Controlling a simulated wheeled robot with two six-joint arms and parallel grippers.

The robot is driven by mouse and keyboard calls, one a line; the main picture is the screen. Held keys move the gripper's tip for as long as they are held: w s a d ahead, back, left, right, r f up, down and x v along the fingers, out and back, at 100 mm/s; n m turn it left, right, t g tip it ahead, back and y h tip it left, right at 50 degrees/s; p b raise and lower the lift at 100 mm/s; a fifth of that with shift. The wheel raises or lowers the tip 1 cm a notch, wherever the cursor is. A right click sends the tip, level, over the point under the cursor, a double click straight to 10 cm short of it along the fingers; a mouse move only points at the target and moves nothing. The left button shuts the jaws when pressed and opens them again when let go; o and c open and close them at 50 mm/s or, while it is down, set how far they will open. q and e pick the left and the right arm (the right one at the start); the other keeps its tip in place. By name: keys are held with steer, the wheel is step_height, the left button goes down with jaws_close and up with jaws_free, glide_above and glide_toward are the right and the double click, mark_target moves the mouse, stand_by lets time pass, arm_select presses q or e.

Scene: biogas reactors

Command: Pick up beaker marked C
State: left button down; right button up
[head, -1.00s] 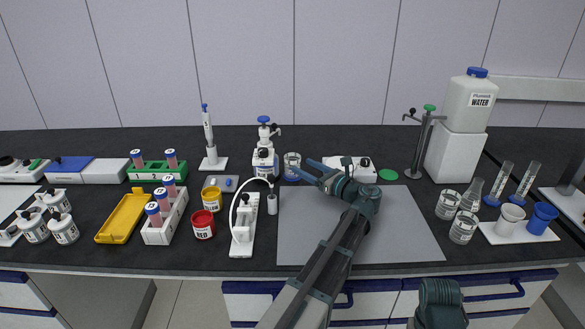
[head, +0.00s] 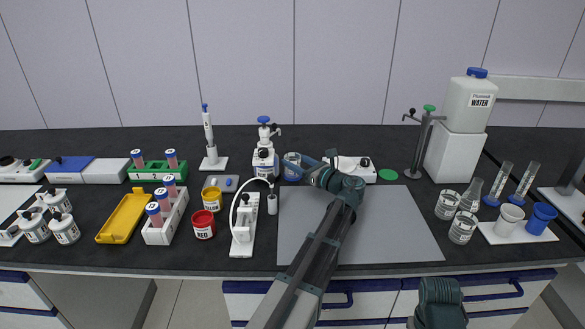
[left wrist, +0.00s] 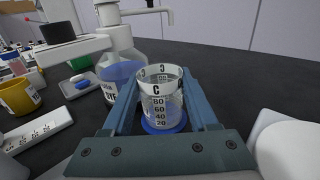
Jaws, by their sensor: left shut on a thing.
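The beaker marked C (left wrist: 161,98) is clear glass with a white rim band lettered C and a graduated scale. It stands upright between the two fingers of my left gripper (left wrist: 165,103), which is shut on it. In the head view the beaker (head: 291,160) stands toward the back of the bench. My left gripper (head: 302,169) reaches it from the right, and its fingers partly cover the beaker's lower part. A blue round patch shows at the beaker's base in the left wrist view.
A bottle with a blue-topped dispenser (head: 263,158) stands close left of the beaker. A white device (head: 370,174) is close on the right. A yellow jar (head: 211,198), a red jar (head: 203,224) and a white stand with a tube (head: 243,228) are left. The grey mat (head: 395,235) is bare.

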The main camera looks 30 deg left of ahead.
arm_select(q)
steer(key=shift+r, duration=0.1)
step_height(320, 180, up, 10)
steer(key=p, duration=1)
